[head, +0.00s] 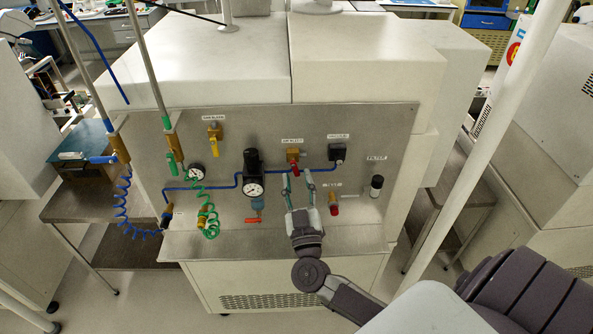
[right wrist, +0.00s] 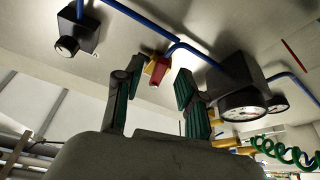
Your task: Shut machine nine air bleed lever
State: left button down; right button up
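The air bleed valve (head: 292,154) is a brass body on the metal panel, under a small label that seems to read "air bleed". Its red lever (head: 295,169) hangs down from the body; it also shows in the right wrist view (right wrist: 159,76). My right gripper (head: 297,174) is open just below and in front of the valve. In the right wrist view its two green-padded fingers (right wrist: 160,82) stand apart, with the lever seen in the gap between them. I cannot tell whether either finger touches it. My left gripper is in neither view.
A black regulator with a gauge (head: 253,188) stands left of the valve, and a black vacuum block (head: 337,152) right of it. Blue tubing (head: 228,187) runs along the panel. A second red-ended valve (head: 333,203) sits lower right. Green coiled hose (head: 207,215) hangs at left.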

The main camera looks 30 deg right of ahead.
jog(key=shift+x, duration=0.85)
jog(key=shift+c, duration=0.3)
grip_shut()
jog(key=shift+w+a+m+g+h, duration=0.1)
jog(key=shift+a+m+g+h, duration=0.2)
jog(key=shift+m, duration=0.45)
jog(key=shift+w+d+m+g+h, duration=0.1)
jog(key=shift+m+h, duration=0.25)
jog(key=shift+m, duration=0.45)
jog(key=shift+a+m+g+h, duration=0.2)
jog(key=shift+m+h, duration=0.15)
jog(key=shift+m, duration=0.4)
jog(key=shift+o, duration=0.3)
grip_release()
jog(key=v, duration=1.2)
jog(key=shift+f, duration=0.15)
